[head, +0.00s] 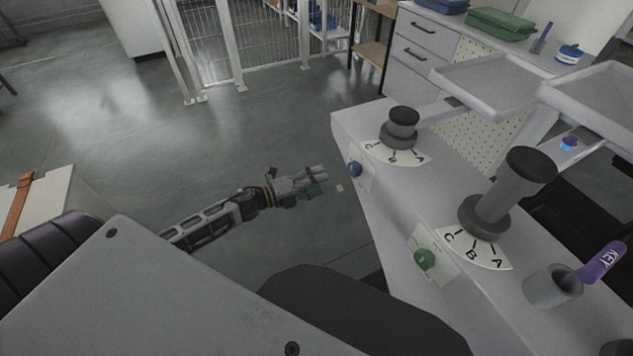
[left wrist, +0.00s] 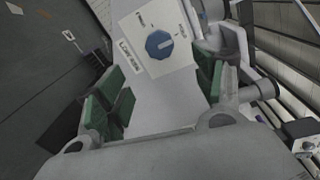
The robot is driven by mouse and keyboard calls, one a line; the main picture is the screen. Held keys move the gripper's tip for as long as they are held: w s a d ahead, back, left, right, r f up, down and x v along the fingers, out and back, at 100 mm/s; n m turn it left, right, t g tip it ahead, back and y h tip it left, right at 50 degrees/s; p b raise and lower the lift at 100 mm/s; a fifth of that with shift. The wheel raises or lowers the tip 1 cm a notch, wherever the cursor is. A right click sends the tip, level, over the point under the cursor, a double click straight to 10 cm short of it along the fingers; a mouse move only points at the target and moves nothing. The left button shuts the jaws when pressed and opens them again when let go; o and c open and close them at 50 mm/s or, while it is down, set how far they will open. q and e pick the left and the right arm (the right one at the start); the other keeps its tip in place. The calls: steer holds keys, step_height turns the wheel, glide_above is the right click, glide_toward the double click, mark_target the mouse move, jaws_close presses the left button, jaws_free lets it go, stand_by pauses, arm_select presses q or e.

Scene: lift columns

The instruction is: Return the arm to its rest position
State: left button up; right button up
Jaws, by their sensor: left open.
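My left gripper (head: 312,186) reaches in from the left in the head view, over the floor and left of the grey console (head: 345,125). It holds nothing. In the left wrist view its green-padded fingers (left wrist: 158,95) stand wide apart. Between and beyond them is a blue knob (left wrist: 159,44) on a white plate on the console's side. The blue knob also shows in the head view (head: 355,169), apart from the gripper. My right gripper is in neither view.
The console carries two dark lift columns (head: 402,122) (head: 510,190) with A-B-C dials. A green knob (head: 424,259) is on its near side. The floor (head: 230,130) beyond my left arm is clear.

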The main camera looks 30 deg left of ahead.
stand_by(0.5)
arm_select(q)
steer(key=s+a+f+n+y+p, duration=0.1)
steer(key=a+f+n+y+p, duration=0.55)
steer(key=a+f+n, duration=0.45)
steer(key=s+a+f+n+g+y+p, duration=0.25)
steer(key=s+f+n+p, duration=0.4)
steer(key=s+f, duration=0.55)
steer(key=s+d+f+n+g+p, duration=0.2)
steer(key=s+d+f+g+p, duration=0.1)
steer(key=s, duration=0.7)
steer(key=s+d+f+n+g+y+p, duration=0.1)
steer(key=s+d+f+n+g+p, duration=0.2)
steer(key=s, duration=0.8)
steer(key=s+d+f+n+g+p, duration=0.2)
steer(key=s+d+f+g+p, duration=0.2)
steer(key=s, duration=0.7)
steer(key=shift+d+f+n, duration=0.35)
steer(key=shift+d+f, duration=0.2)
steer(key=shift+d, duration=0.6)
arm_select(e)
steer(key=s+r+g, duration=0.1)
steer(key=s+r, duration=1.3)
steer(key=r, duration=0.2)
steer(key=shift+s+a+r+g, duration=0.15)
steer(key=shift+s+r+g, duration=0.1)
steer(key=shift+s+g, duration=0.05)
